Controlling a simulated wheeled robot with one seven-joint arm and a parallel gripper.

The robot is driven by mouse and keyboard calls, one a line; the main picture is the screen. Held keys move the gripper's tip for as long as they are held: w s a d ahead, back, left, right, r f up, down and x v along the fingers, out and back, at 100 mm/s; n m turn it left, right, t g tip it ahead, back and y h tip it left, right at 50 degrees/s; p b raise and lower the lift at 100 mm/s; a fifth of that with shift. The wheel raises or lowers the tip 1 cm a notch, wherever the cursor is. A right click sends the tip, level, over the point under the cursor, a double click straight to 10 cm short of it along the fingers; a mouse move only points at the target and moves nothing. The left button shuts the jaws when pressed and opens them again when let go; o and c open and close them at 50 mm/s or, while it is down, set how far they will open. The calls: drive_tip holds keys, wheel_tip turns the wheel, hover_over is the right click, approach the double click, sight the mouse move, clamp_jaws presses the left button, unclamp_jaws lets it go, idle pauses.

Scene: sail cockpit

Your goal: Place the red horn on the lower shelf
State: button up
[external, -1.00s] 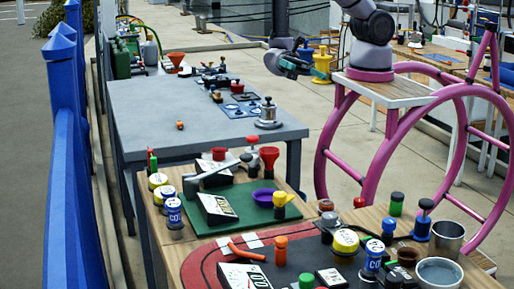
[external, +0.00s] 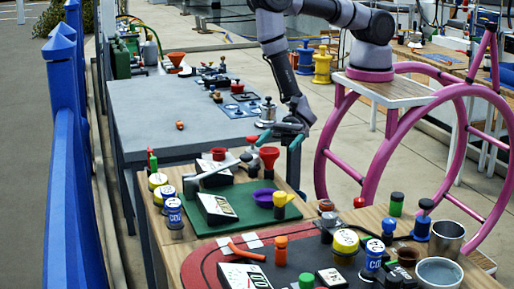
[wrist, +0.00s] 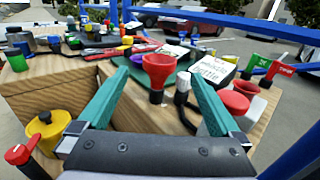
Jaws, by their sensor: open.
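The red horn (external: 269,155), a flared red cone on a dark base, stands upright on the wooden table (external: 157,225), behind the green mat. In the wrist view the horn (wrist: 158,70) stands ahead between my two teal fingers. I cannot tell contact or exact depth. I cannot make out which surface is the lower shelf.
A grey-handled lever (external: 215,173) and a second red cup (external: 218,153) stand close left of the horn. The green mat (external: 240,208) holds several items. The grey table (external: 150,110) behind has free room. A pink wheel frame (external: 400,140) stands right.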

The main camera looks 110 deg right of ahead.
sight(271, 148)
drive_tip(key=shift+x, duration=2.8)
clamp_jaws()
